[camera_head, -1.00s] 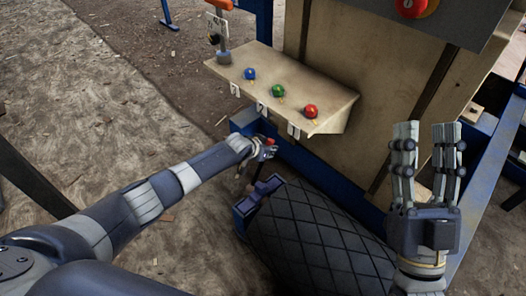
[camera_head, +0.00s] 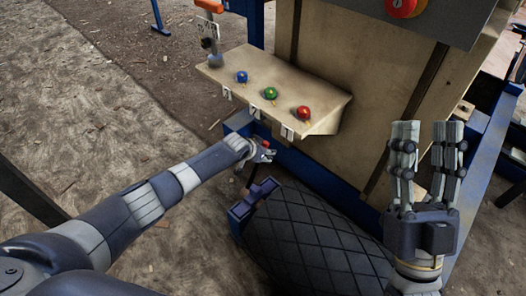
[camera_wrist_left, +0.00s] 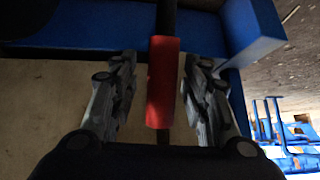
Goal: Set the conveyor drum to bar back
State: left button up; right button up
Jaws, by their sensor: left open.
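The conveyor drum (camera_head: 315,245), black with a diamond-pattern cover, lies low in front of the wooden housing. A blue bracket (camera_head: 254,198) sits at its left end. A dark bar with a red grip (camera_wrist_left: 162,82) runs upright through the middle of the left wrist view. My left gripper (camera_head: 264,152) is at this bar, beside the drum's left end. In the left wrist view its fingers (camera_wrist_left: 160,90) are open, one on each side of the red grip, with gaps visible. My right gripper (camera_head: 425,130) is open and empty, fingers pointing up, right of the drum.
A wooden shelf (camera_head: 280,85) with blue, green and red knobs is above the drum. An orange-handled lever (camera_head: 210,30) stands at its left end. A red button (camera_head: 403,6) is at the top. Blue frame beams (camera_head: 488,160) run along the right.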

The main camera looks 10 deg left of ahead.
pick_arm(q)
jog(key=shift+s, duration=0.1)
jog(key=v, duration=1.2)
dwell(0.5)
